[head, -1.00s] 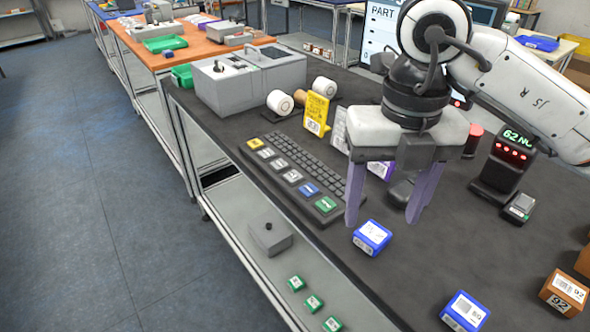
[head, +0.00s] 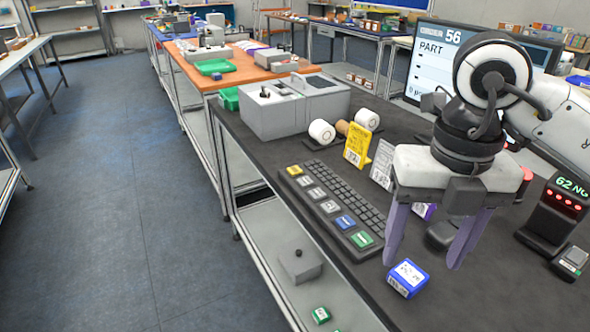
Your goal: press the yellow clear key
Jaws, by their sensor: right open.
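The yellow clear key (head: 294,170) is at the far left end of the row of large keys on the black keyboard (head: 340,190). White keys, a blue key (head: 346,222) and a green key (head: 361,239) follow it toward the near end. My right gripper (head: 424,258) hangs above the table beyond the near end of the keyboard, right of the green key. Its two purple fingers point down, apart, with nothing between them. The yellow key is uncovered and well to the left of the gripper. My left gripper is out of view.
A blue box (head: 408,278) stands just below the right gripper. A yellow label stand (head: 357,146) and white rolls (head: 322,131) stand behind the keyboard, near a grey machine (head: 290,108). A display reading 62 (head: 555,210) stands at the right.

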